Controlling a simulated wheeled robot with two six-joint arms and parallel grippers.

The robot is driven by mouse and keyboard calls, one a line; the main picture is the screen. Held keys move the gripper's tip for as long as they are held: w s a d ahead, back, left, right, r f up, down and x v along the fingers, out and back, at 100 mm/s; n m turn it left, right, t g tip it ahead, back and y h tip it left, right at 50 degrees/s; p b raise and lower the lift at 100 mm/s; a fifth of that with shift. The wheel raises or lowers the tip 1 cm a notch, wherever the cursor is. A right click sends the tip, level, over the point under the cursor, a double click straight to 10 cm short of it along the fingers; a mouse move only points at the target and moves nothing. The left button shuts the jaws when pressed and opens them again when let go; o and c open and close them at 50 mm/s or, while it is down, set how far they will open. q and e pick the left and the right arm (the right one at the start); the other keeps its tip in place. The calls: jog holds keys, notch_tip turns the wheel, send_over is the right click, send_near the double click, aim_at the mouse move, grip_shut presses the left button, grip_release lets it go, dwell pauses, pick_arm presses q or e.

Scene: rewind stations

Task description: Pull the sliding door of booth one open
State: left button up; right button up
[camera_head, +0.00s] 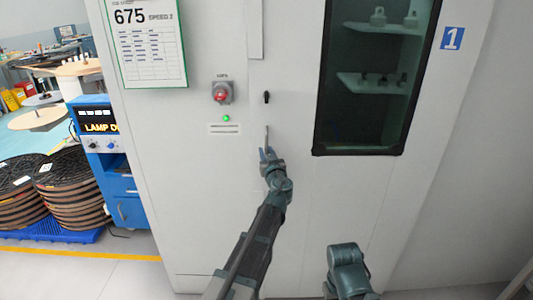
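Booth one is a tall light-grey cabinet with a blue "1" sign (452,38) at its upper right. Its sliding door (300,215) has a dark-framed window (362,95). A slim vertical handle (267,134) stands on the panel left of the window, below a small black keyhole fitting (266,97). My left gripper (266,152) is at the handle's lower end, which its fingers partly hide. Whether the fingers are closed on the handle is too small to tell. Part of my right arm shows at the bottom, right of centre; its gripper does not show.
A red button (220,93), a lit green lamp (226,118) and a slot plate (225,129) sit left of the handle. A sheet marked 675 (148,45) hangs upper left. A blue machine (100,150) and dark reels (70,190) stand at left.

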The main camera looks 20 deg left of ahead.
pick_arm(q)
grip_shut()
dwell(1.1)
